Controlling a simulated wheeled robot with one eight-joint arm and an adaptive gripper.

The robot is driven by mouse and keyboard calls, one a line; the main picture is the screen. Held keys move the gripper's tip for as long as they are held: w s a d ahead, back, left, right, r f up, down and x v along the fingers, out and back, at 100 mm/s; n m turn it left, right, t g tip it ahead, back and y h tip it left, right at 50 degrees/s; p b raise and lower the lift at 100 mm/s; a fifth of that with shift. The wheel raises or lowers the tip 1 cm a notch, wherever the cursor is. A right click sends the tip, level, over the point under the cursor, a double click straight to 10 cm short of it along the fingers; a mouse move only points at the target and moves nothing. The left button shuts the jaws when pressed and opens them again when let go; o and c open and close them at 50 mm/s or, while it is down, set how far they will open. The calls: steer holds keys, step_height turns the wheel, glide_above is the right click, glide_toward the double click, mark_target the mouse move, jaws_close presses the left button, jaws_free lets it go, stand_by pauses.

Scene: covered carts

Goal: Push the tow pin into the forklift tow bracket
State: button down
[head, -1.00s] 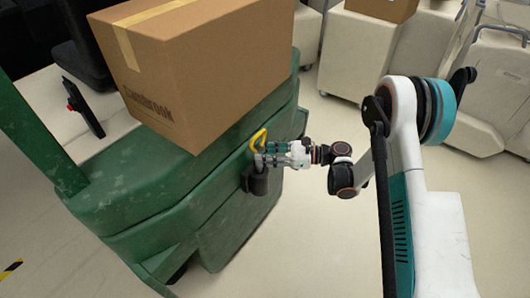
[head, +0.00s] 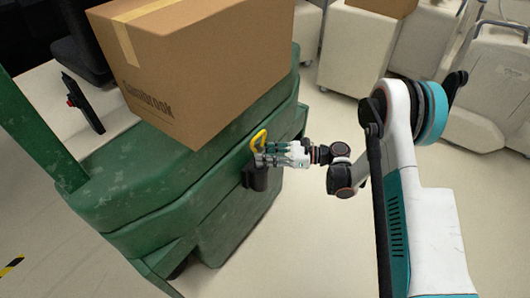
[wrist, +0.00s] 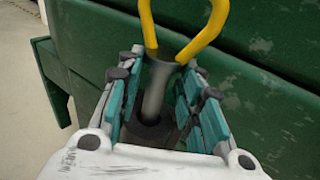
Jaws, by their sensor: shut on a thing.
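The tow pin has a yellow loop handle (head: 259,139) and a grey shaft (wrist: 153,95). The handle also shows in the wrist view (wrist: 206,36). My gripper (head: 264,159) is shut on the pin just below the loop. In the wrist view its teal fingers (wrist: 160,68) stand on both sides of the upright shaft. The black tow bracket (head: 257,179) is fixed to the green forklift's (head: 215,205) rear, directly under my gripper. In the wrist view the shaft runs down to the dark bracket (wrist: 150,132). How deep its end sits is hidden.
A large cardboard box (head: 205,75) stands on the forklift, above and behind my gripper. Covered carts (head: 357,48) stand at the back right. The pale floor (head: 305,240) to the right of the forklift is clear.

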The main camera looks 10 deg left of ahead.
mark_target(265, 167)
steer(key=shift+f, duration=2.3)
steer(key=c, duration=1)
jaws_free()
steer(key=shift+c, duration=0.2)
steer(key=w+d, duration=0.1)
steer(key=d, duration=1.1)
steer(key=shift+w+r, duration=0.15)
steer(key=shift+r, duration=0.3)
